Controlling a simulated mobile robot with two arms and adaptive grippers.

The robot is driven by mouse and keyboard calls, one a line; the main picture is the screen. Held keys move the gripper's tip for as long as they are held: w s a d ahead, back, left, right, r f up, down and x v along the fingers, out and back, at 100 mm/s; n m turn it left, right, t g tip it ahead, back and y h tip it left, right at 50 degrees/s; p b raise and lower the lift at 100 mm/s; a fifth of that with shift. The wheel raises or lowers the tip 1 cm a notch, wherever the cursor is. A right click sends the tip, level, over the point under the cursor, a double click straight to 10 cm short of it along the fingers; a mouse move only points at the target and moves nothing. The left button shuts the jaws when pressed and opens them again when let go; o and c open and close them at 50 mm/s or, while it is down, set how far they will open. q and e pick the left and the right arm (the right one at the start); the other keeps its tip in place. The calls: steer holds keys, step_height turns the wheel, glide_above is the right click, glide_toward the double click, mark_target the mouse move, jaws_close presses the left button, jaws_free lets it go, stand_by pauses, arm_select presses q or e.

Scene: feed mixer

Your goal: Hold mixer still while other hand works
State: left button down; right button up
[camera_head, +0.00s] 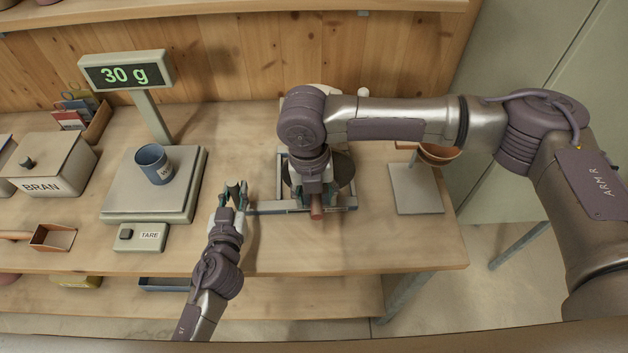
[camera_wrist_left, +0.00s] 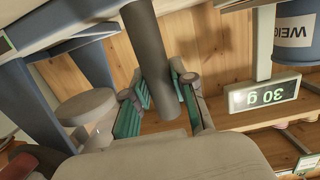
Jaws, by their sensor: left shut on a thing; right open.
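The mixer is a grey frame (camera_head: 350,203) on the table with a dark round bowl or drum (camera_head: 345,170), largely hidden under my right arm. A grey bar (camera_head: 268,207) sticks out from its left side. My left gripper (camera_head: 234,193) is shut on this bar; in the left wrist view the dark grey round bar (camera_wrist_left: 150,50) passes between the green pads. My right gripper (camera_head: 317,192) is over the mixer, open, with its fingers on either side of a reddish-brown handle (camera_head: 316,212). Whether they touch it is unclear.
Left of the mixer stands a scale (camera_head: 118,210) reading 30 g, with a blue cup (camera_head: 153,163) on it. A BRAN box (camera_head: 45,165) and scoop (camera_head: 52,238) are further left. At right is a grey stand (camera_head: 415,190) with an orange bowl (camera_head: 440,155).

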steer(key=shift+f, duration=0.5)
